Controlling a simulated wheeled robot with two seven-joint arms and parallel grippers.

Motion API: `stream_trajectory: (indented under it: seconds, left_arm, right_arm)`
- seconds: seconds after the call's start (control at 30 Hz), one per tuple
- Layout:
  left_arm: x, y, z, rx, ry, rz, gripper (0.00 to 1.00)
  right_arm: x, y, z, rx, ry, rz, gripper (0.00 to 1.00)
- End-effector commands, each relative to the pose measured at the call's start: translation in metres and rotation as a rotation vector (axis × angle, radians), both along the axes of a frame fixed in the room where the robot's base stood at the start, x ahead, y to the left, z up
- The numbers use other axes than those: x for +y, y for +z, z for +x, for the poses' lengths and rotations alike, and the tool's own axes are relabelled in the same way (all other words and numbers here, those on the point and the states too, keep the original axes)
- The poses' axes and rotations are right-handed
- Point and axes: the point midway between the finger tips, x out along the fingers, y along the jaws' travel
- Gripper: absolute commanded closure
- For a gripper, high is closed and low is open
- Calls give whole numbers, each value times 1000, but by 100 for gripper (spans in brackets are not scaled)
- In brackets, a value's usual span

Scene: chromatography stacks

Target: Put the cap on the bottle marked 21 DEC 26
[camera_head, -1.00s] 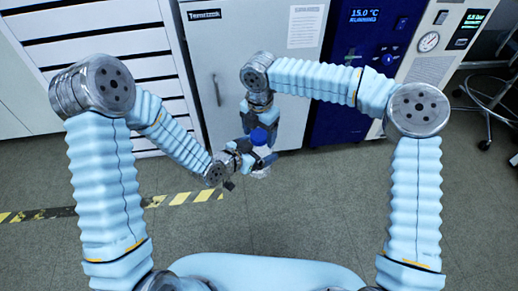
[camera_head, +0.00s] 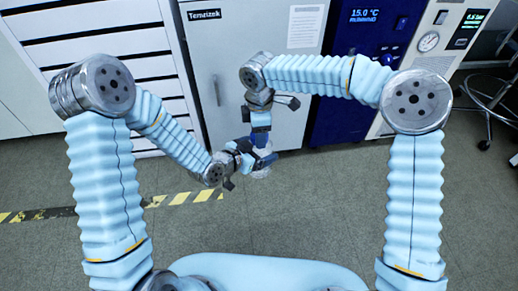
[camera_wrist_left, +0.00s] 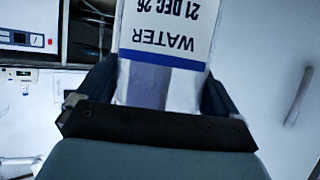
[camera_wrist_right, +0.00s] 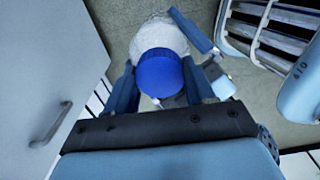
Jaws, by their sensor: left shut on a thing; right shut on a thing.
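The clear bottle (camera_head: 261,173) is in my left gripper (camera_head: 254,163) near the middle of the head view, in front of the grey cabinet. Its label (camera_wrist_left: 166,32) reads WATER and 21 DEC 26, upside down in the left wrist view. My right gripper (camera_wrist_right: 160,82) is shut on the blue cap (camera_wrist_right: 158,70), with a finger on each side of it. The cap is over the bottle's top, and the bottle's pale round body (camera_wrist_right: 160,35) shows behind it. I cannot tell whether the cap touches the neck. In the head view, my right gripper (camera_head: 263,150) hides the cap.
A grey cabinet (camera_head: 240,70) with a handle stands behind the grippers, with white drawers (camera_head: 100,45) to its left and a blue unit reading 15.0 °C (camera_head: 352,80) to its right. A stool (camera_head: 490,105) is at far right. The floor in front is clear.

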Motion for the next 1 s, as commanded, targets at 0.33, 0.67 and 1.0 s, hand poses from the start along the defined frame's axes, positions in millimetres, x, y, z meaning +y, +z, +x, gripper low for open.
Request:
stream_trajectory:
  seconds: [0.33,0.67,1.0]
  left_arm:
    - [0,1,1,-4,2,-2,91]
    - [0,1,1,-3,0,-1,91]
    - [0,1,1,-3,0,-1,91]
  right_arm:
    - [0,0,0,1,-30,0,40]
    - [0,0,0,0,-28,0,21]
    - [0,26,0,-3,-29,2,21]
